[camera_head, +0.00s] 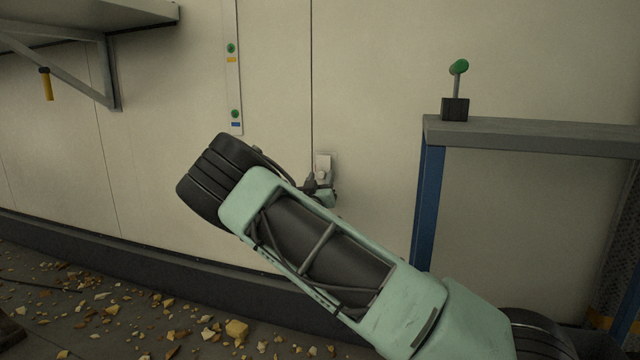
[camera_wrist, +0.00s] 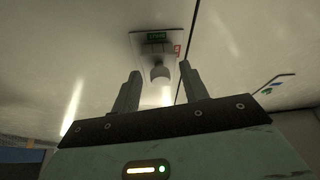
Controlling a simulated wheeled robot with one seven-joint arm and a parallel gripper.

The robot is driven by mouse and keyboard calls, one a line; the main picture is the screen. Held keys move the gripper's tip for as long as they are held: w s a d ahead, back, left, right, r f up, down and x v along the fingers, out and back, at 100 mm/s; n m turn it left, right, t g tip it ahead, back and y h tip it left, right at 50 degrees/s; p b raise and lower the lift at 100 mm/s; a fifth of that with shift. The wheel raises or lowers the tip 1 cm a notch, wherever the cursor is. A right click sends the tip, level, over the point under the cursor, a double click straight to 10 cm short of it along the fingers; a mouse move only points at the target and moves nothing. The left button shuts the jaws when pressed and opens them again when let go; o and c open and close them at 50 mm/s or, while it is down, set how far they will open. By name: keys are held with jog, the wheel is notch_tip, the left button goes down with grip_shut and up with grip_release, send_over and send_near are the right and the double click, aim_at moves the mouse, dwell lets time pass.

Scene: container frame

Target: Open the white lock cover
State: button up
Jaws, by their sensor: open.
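The white lock cover (camera_head: 323,165) is on the pale wall panel, just right of a vertical seam. In the wrist view the lock plate (camera_wrist: 170,44) carries a small green label and a red mark, with a rounded pale knob (camera_wrist: 160,73) at its lower part. My gripper (camera_wrist: 157,78) is open, with a finger on either side of the knob in the picture. I cannot tell whether the fingers touch it. In the head view my arm hides most of my gripper (camera_head: 322,190), which is close to the lower part of the cover.
A grey bench with blue legs (camera_head: 428,205) and a green-knobbed lever (camera_head: 457,80) stands at right. A shelf bracket (camera_head: 108,75) is at upper left. A strip with green buttons (camera_head: 233,70) hangs on the wall. Yellowish rubble (camera_head: 236,328) litters the floor.

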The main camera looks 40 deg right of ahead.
jog(key=shift+c, duration=0.3)
grip_shut()
